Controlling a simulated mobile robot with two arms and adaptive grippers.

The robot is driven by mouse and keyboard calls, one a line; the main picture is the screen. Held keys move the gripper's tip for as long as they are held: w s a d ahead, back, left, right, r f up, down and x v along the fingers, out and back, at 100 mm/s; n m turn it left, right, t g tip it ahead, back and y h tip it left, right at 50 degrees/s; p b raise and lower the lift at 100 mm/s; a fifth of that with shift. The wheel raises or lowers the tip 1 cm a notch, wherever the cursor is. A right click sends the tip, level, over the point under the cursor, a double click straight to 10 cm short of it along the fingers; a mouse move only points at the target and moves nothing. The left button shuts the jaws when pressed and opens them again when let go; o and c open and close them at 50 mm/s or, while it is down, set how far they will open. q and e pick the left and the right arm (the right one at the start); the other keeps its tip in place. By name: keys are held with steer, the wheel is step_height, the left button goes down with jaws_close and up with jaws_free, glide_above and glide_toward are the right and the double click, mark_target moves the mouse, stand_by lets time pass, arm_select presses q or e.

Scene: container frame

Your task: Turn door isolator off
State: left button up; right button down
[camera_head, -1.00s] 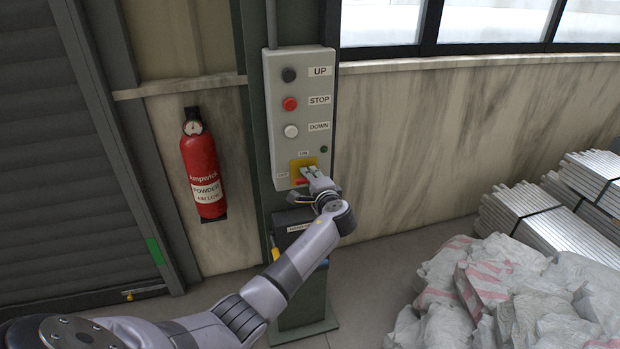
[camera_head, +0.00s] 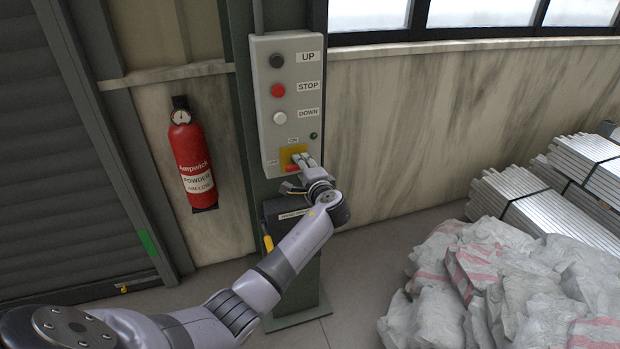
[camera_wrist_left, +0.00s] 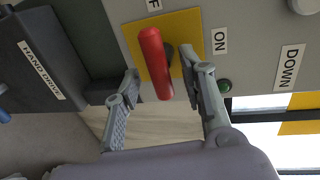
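The door isolator is a red handle (camera_wrist_left: 154,62) on a yellow plate (camera_wrist_left: 190,28), low on the grey control box (camera_head: 289,100). In the head view the yellow plate (camera_head: 291,153) shows, with the red handle partly hidden by my gripper. The ON label is above the plate and the OFF label to its left. In the left wrist view the handle lies lengthwise, one end toward the partly cut-off OFF label. My left gripper (camera_head: 301,163) is at the plate. Its fingers are open on either side of the handle, with gaps visible. My right gripper is not in view.
Black, red and white buttons (camera_head: 279,118) sit above the isolator, with a small green light (camera_head: 313,135) to its upper right. A dark HAND DRIVE box (camera_wrist_left: 45,60) is below the panel. A fire extinguisher (camera_head: 193,160) hangs to the left; white sacks (camera_head: 500,290) lie right.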

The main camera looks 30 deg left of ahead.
arm_select(q)
steer(key=v, duration=1)
steer(key=shift+s+d, duration=0.2)
steer(key=shift+d, duration=0.1)
